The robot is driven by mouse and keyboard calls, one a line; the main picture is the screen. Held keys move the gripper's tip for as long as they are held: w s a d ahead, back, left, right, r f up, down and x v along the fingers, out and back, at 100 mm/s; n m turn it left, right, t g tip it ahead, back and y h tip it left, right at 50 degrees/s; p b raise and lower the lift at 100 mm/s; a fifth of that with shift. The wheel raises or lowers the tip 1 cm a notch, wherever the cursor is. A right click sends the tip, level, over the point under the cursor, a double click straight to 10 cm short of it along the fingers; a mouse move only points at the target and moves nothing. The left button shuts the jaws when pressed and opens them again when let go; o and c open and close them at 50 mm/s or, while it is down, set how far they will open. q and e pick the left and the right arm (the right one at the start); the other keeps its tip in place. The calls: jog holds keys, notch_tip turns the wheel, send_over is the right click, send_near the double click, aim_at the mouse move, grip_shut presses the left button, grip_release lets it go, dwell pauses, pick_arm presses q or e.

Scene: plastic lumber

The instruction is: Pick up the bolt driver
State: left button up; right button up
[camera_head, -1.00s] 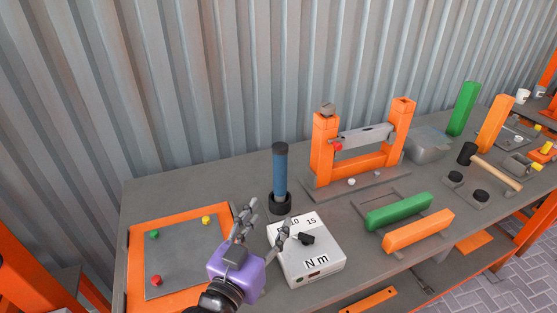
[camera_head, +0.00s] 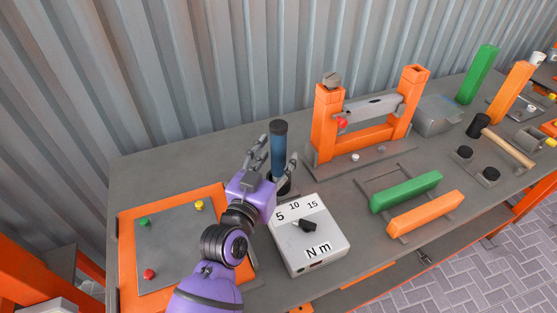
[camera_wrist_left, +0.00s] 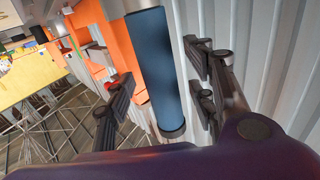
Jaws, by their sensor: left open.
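The bolt driver (camera_head: 278,150) is a blue cylinder with a dark cap, standing upright in a dark round base on the bench. My left gripper (camera_head: 278,158) is open, with its fingers on either side of the driver's blue body. In the left wrist view the driver (camera_wrist_left: 154,70) lies between the spread fingers of the gripper (camera_wrist_left: 160,85), with a gap visible on both sides. The driver's lower part is partly hidden by the gripper in the head view. My right gripper is not in view.
A white torque box (camera_head: 310,243) marked N m stands just right of my arm. An orange-edged panel (camera_head: 180,245) with coloured knobs lies to the left. An orange frame (camera_head: 327,125) stands right of the driver. A corrugated wall (camera_head: 150,70) is behind.

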pick_arm(q)
jog(key=shift+x, duration=0.85)
grip_shut()
jog(key=shift+r, duration=0.1)
